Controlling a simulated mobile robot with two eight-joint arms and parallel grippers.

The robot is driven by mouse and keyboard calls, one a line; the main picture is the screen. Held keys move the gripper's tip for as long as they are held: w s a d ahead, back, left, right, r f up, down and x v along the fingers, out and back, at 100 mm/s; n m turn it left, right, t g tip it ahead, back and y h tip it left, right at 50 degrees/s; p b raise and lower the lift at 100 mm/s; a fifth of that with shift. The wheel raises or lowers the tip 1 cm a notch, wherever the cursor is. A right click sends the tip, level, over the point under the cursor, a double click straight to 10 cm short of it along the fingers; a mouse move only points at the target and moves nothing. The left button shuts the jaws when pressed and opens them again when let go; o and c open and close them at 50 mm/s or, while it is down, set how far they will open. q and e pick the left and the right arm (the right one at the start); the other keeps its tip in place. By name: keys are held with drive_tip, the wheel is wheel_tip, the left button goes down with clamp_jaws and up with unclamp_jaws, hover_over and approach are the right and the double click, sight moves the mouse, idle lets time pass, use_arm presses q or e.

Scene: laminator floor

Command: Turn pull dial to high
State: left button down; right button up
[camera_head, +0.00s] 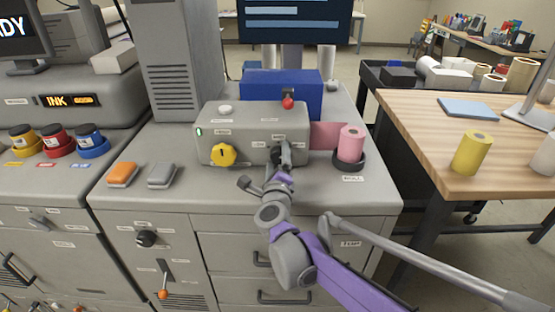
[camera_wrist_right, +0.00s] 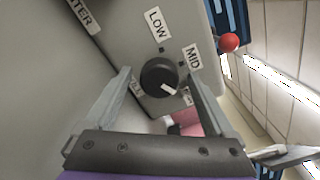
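The pull dial (camera_wrist_right: 160,77) is a round black knob with a white pointer mark, on the front of the grey laminator box (camera_head: 240,130). In the right wrist view its pointer aims to the lower right, toward a label partly hidden behind a finger. LOW (camera_wrist_right: 156,24) and MID (camera_wrist_right: 192,56) labels sit above and to the right of it. My right gripper (camera_wrist_right: 158,76) is open, one finger on each side of the knob, with gaps visible. In the head view my right gripper (camera_head: 283,150) largely covers the dial. My left gripper is not in view.
A yellow knob (camera_head: 222,155) is left of the dial on the same face. A red-topped lever (camera_head: 288,102) rises above. A pink roll (camera_head: 350,143) stands to the right. Orange (camera_head: 122,174) and grey (camera_head: 162,175) blocks lie on the counter at left.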

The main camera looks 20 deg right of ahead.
drive_tip(key=v, duration=1)
drive_tip(key=shift+s+b, duration=0.4)
drive_tip(key=shift+b, duration=0.05)
drive_tip(key=shift+a, duration=0.15)
